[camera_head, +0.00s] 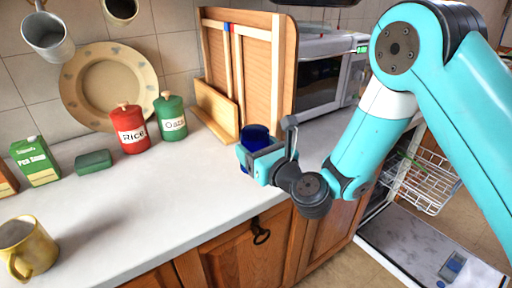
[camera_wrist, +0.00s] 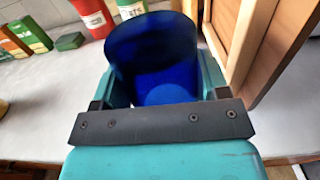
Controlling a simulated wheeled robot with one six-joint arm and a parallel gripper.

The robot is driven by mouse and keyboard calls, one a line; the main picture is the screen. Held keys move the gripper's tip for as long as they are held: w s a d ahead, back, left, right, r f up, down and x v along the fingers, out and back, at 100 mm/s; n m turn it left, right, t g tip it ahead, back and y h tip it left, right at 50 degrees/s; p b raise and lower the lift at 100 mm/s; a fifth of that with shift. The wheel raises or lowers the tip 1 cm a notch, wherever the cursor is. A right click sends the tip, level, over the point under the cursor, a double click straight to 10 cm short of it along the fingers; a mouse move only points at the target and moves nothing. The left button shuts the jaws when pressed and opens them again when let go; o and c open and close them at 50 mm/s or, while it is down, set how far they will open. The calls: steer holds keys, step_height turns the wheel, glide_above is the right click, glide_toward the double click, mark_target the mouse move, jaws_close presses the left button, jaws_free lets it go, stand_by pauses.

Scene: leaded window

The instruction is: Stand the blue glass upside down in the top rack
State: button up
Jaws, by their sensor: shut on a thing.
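The blue glass (camera_head: 255,133) is in my gripper (camera_head: 262,155), above or at the counter's front part. In the wrist view the blue glass (camera_wrist: 160,62) stands between the two teal fingers (camera_wrist: 162,90), with its open mouth showing. My gripper is shut on it. Whether its base touches the counter I cannot tell. The dishwasher is open at the right, with a wire rack (camera_head: 428,180) partly behind my arm. Its door (camera_head: 410,245) is folded down below the rack.
The white counter (camera_head: 150,200) holds a red rice canister (camera_head: 130,130), a green canister (camera_head: 171,118), a green sponge (camera_head: 93,162), a green carton (camera_head: 35,162) and a yellow mug (camera_head: 26,248). Wooden boards (camera_head: 255,60) and a microwave (camera_head: 325,72) stand behind the glass.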

steer(key=shift+f+b, duration=2.7)
steer(key=shift+f, duration=0.15)
steer(key=shift+f+b, duration=0.45)
steer(key=o, duration=1.2)
